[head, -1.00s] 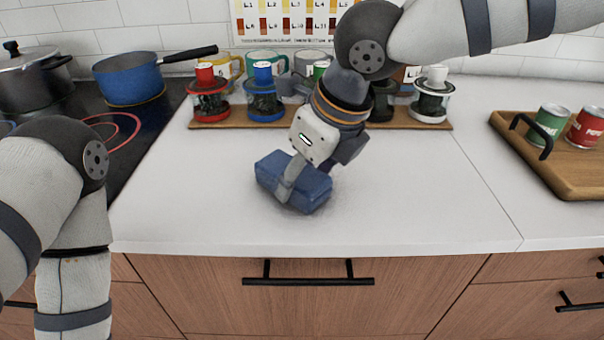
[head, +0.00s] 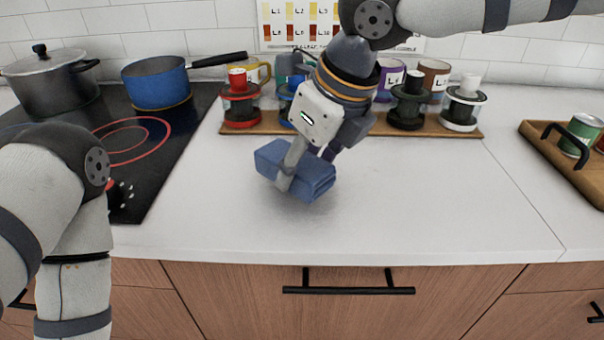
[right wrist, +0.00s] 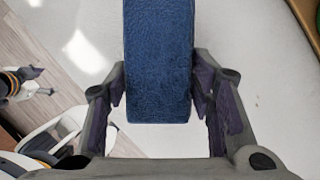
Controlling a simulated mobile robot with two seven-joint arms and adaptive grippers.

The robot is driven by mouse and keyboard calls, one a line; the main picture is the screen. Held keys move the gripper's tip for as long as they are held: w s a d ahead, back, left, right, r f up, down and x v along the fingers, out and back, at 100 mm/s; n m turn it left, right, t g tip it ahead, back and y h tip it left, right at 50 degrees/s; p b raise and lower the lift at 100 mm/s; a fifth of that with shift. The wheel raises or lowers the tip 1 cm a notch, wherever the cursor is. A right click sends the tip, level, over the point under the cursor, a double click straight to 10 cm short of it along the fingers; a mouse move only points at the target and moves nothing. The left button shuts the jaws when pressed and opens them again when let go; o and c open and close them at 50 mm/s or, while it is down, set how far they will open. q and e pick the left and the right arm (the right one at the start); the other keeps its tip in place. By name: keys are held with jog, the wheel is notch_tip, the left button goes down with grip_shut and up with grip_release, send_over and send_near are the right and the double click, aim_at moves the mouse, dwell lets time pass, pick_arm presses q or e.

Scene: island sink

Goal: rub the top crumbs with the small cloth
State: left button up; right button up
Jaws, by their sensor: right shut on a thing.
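My right gripper (head: 291,166) is shut on the small cloth (head: 313,180), a folded blue block. In the right wrist view the cloth (right wrist: 160,50) sits between the two fingers of my right gripper (right wrist: 160,78). The cloth is tilted over the white counter; a soft shadow lies below it, and I cannot tell whether it touches. A few tiny specks, perhaps crumbs (right wrist: 256,101), show on the counter right of the gripper in the right wrist view. I cannot make out crumbs in the head view. My left arm shows at the left, but its gripper is out of view.
A wooden board (head: 340,128) with several lidded jars stands behind the cloth, mugs behind it. A black cooktop (head: 150,185) with a blue pan (head: 157,84) and grey pot (head: 52,85) lies left. A wooden tray (head: 550,150) with cans is right. The front counter (head: 420,210) is clear.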

jog(key=shift+a+r, duration=0.15)
jog(key=shift+r, duration=0.7)
pick_arm(q)
jog(key=shift+w, duration=0.3)
pick_arm(e)
jog(key=shift+r, duration=1.45)
